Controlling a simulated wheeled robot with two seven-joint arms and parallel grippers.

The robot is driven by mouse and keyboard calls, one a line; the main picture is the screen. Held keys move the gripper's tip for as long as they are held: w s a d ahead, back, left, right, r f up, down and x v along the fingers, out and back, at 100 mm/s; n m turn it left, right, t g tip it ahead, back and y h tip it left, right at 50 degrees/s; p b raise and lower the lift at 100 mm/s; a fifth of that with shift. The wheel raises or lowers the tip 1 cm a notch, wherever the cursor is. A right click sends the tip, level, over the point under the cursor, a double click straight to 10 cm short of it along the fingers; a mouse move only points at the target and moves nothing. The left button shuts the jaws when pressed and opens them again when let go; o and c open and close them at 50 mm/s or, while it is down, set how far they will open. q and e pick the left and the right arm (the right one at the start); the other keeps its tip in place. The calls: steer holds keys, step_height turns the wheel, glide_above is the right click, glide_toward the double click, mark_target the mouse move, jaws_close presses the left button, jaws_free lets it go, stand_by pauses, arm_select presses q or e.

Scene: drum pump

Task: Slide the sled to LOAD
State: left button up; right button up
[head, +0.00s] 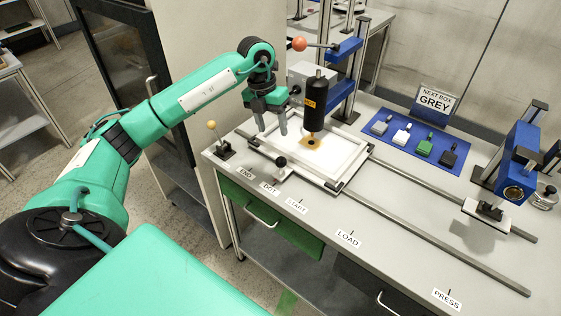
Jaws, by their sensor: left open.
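A black knob (281,161) stands at the sled's front edge, near the DOT label (270,188). The LOAD label (348,239) is further right along the table's front edge. My left gripper (271,126) is open, fingers down, above the sled's left part, behind and left of the knob, apparently empty. My right gripper is out of view.
START (297,205) and PRESS (446,299) labels line the front edge. A blue press (519,160) stands over the rails' right end. A blue mat (381,142) holds several small blocks, behind it a GREY sign (435,102).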

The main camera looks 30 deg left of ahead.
mark_target(280, 158)
arm_select(q)
steer(key=f+p, duration=0.1)
steer(key=f, duration=0.3)
steer(key=d+f+p, duration=0.1)
steer(key=f, duration=0.3)
steer(key=d+f, duration=0.1)
steer(key=f, duration=0.2)
steer(key=shift+w+d+f+p, duration=0.15)
steer(key=shift+d+f+p, duration=0.1)
steer(key=shift+f+p, duration=0.15)
steer(key=shift+d+f, duration=0.1)
steer(key=shift+f, duration=0.55)
jaws_close()
steer(key=shift+d, duration=0.1)
